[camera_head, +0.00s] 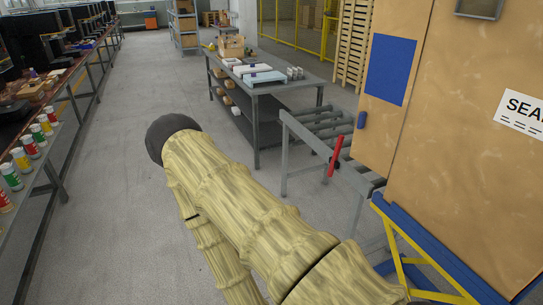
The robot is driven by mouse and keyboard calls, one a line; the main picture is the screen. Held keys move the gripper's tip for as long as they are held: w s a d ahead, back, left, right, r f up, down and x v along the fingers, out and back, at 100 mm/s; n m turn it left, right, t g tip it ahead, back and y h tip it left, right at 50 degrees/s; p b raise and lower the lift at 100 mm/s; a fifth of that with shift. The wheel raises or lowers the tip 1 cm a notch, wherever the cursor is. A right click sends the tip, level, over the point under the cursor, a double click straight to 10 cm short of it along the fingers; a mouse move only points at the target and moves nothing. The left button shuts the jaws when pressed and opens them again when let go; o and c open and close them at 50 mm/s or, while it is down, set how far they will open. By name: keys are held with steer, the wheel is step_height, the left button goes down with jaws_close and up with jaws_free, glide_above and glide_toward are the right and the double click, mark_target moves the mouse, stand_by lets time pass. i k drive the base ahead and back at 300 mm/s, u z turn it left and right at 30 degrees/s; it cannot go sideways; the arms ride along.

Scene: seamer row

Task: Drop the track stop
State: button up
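A red bar (335,156), which may be the track stop, stands nearly upright and slightly tilted at the near side of the roller conveyor (318,125). A small dark part sits beside it. My arm, in a pale yellow ribbed sleeve with a dark rounded joint, crosses the lower middle, left of the red bar and apart from it in the picture. My gripper is not in view, so I cannot tell what it holds.
A large tan cabinet (455,150) with a blue panel stands at right, above a blue and yellow frame (440,255). A grey table (285,85) holds boxes behind the conveyor. Benches with cans (28,143) line the left. The grey floor (110,190) between is clear.

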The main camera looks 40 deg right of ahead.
mark_target(335, 157)
steer(key=z, duration=0.05)
steer(key=i, duration=1.05)
steer(key=z, duration=0.9)
steer(key=i, duration=0.5)
steer(key=z, duration=0.45)
